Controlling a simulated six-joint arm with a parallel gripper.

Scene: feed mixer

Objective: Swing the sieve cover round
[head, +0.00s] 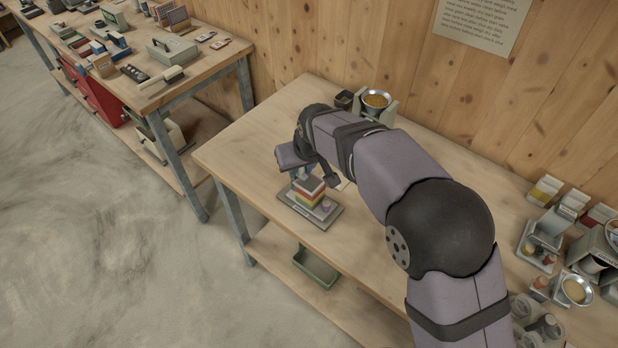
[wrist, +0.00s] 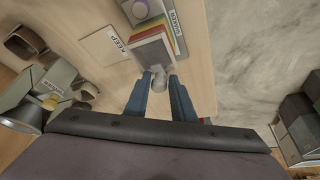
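The sieve is a small stack of red, yellow and green layers (head: 311,196), seen in the head view near the table's left end. The grey sieve cover (head: 309,184) lies on top; it also shows in the wrist view (wrist: 153,49). A rounded grey knob (wrist: 160,82) sits at the cover's near edge. The two blue fingers of my gripper (wrist: 161,76) are on either side of this knob. I cannot tell whether they press on it. In the head view my gripper (head: 303,172) is at the stack's far side, partly hidden by my wrist.
A metal bowl (head: 377,99) on a stand is behind, near the wall. Scales and boxes (head: 546,240) crowd the table's right. The table's left front (head: 235,155) is clear.

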